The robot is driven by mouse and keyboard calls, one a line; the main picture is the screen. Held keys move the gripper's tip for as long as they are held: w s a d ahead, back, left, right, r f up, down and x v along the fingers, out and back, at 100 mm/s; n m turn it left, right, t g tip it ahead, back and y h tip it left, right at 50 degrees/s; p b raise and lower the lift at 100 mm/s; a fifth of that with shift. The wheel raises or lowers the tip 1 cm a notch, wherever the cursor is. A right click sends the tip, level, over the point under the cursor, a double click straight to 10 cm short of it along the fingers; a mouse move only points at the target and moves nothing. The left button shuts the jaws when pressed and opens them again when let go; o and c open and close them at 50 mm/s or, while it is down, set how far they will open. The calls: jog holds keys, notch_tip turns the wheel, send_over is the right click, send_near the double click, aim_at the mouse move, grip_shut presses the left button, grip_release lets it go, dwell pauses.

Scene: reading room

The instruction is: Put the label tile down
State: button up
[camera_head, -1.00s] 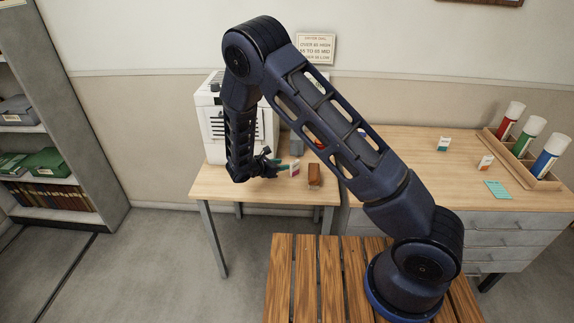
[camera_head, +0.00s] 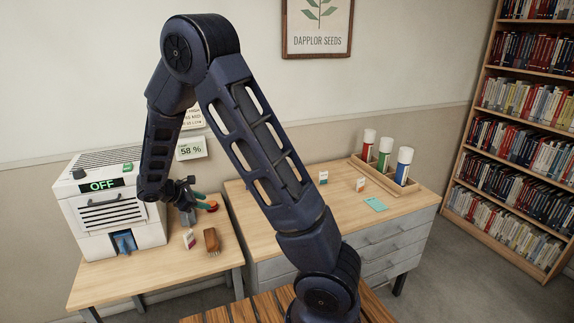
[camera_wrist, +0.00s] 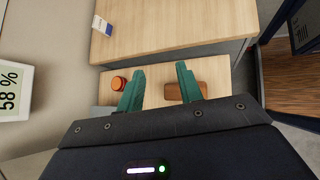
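The label tile (camera_head: 189,239), white with a magenta part, stands on the small wooden table (camera_head: 160,275), just left of a brown brush (camera_head: 211,240). My gripper (camera_head: 206,201) is above and behind the tile in the head view, apart from it. In the wrist view the green fingers (camera_wrist: 158,77) are spread with nothing between them. The label tile does not show in the wrist view.
A white machine reading OFF (camera_head: 108,203) stands left on the small table. A red-orange jar (camera_wrist: 119,83) is near my fingers. The longer desk (camera_head: 290,225) holds blue (camera_head: 323,177) and orange (camera_head: 361,184) tiles, a teal card (camera_head: 375,204) and a tube rack (camera_head: 385,178).

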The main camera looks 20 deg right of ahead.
jog(key=s+d+r+m+g+y, duration=0.1)
jog(key=s+d+r+m+y, duration=0.1)
jog(key=s+d+r+m, duration=0.45)
jog(key=s+d+r+m+g+y, duration=0.2)
jog(key=s+d+r+m+y, duration=0.1)
jog(key=d+r, duration=0.65)
jog(key=s+d+r+m+t+y, duration=0.1)
jog(key=s+d+r+m+y, duration=0.1)
jog(key=s, duration=0.6)
jog(key=s+d+r+m+t+y, duration=0.2)
jog(key=s+d+r+m, duration=0.3)
jog(key=s+m, duration=0.2)
jog(key=shift+s+t, duration=0.3)
jog(key=shift+s, duration=0.7)
jog(key=shift+o, duration=0.5)
